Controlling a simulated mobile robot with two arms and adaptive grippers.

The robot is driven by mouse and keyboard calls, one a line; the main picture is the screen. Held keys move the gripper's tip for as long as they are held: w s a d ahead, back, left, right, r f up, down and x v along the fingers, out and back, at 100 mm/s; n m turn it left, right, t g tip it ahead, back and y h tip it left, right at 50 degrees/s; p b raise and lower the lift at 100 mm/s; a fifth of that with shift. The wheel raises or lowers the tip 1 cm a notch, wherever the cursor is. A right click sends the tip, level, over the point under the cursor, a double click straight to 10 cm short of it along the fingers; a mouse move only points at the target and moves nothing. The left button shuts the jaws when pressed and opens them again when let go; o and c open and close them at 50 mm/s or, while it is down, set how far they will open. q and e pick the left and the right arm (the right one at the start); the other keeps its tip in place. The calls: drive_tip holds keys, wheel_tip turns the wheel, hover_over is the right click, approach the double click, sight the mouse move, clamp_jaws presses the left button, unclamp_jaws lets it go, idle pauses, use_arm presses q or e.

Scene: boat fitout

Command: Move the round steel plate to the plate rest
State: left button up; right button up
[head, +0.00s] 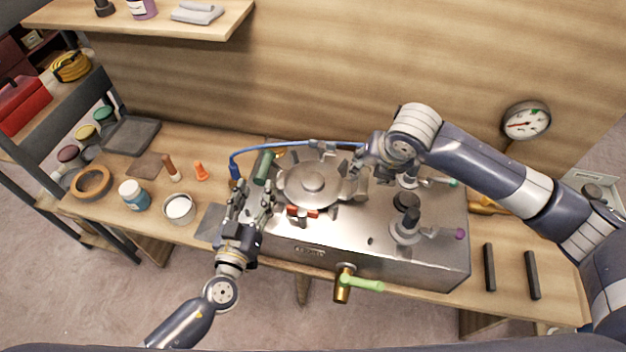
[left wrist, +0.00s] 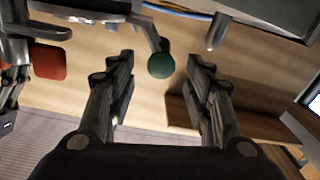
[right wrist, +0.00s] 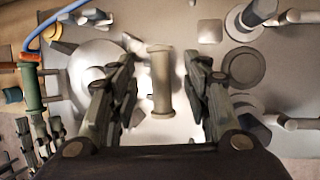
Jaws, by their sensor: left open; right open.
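The round steel plate (head: 312,184) lies on top of the steel box (head: 420,262), with a raised round centre. A green handle (head: 263,168) stands at its left side and a pale handle (right wrist: 161,82) at its right. My left gripper (head: 250,192) is open just in front of the green handle, whose round end (left wrist: 161,66) shows beyond and between the fingers. My right gripper (head: 354,178) is open over the plate's right side. The pale handle lies between its fingers in the right wrist view, with gaps both sides. Two dark bars (head: 489,267) (head: 532,275) may be the plate rest.
A red clamp-like piece (head: 303,212) is at the plate's front edge. Valves (head: 407,228) stand on the box's right part, and a brass tap (head: 345,285) juts from its front. A blue hose (head: 270,149) runs behind. Jars (head: 134,195) stand on the left bench.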

sight(258, 182)
use_arm(q)
drive_tip(key=x, duration=0.6)
use_arm(e)
drive_tip(key=x, duration=0.6)
drive_tip(key=shift+r, duration=0.1)
use_arm(q)
drive_tip(key=shift+s+a, duration=0.1)
clamp_jaws()
use_arm(e)
drive_tip(key=shift+d, duration=0.1)
clamp_jaws()
use_arm(q)
drive_tip(key=shift+r, duration=0.3)
use_arm(e)
drive_tip(key=shift+w+r, duration=0.15)
